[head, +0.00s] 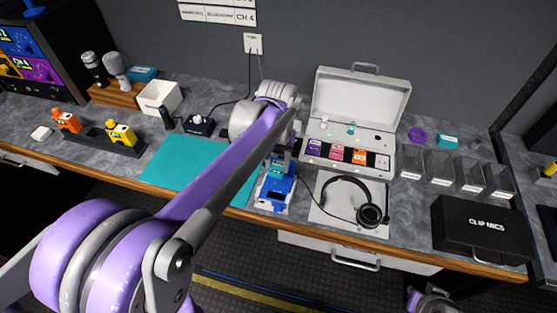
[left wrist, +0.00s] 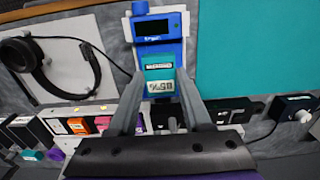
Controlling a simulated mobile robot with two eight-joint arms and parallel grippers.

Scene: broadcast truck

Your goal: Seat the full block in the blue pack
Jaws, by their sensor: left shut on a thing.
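The blue pack (head: 272,192) lies near the bench's front edge, between the teal mat and the headphones. In the left wrist view the pack (left wrist: 160,35) shows its dark screen and a blue knob. My left gripper (head: 277,168) is over the pack's rear end, mostly hidden by its own arm. In the left wrist view this gripper (left wrist: 159,90) is shut on a teal block (left wrist: 160,82) with a white label reading 85%. The block lines up with the pack's bay; I cannot tell whether it is fully down. My right gripper (head: 432,302) shows only partly at the bottom edge.
An open white case (head: 325,130) behind holds purple, pink and orange blocks. Headphones (head: 368,212) lie right of the pack on a pale mat; the teal mat (head: 195,168) is left. Clear bins (head: 440,168) and a black CLIP MICS case (head: 478,225) stand right.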

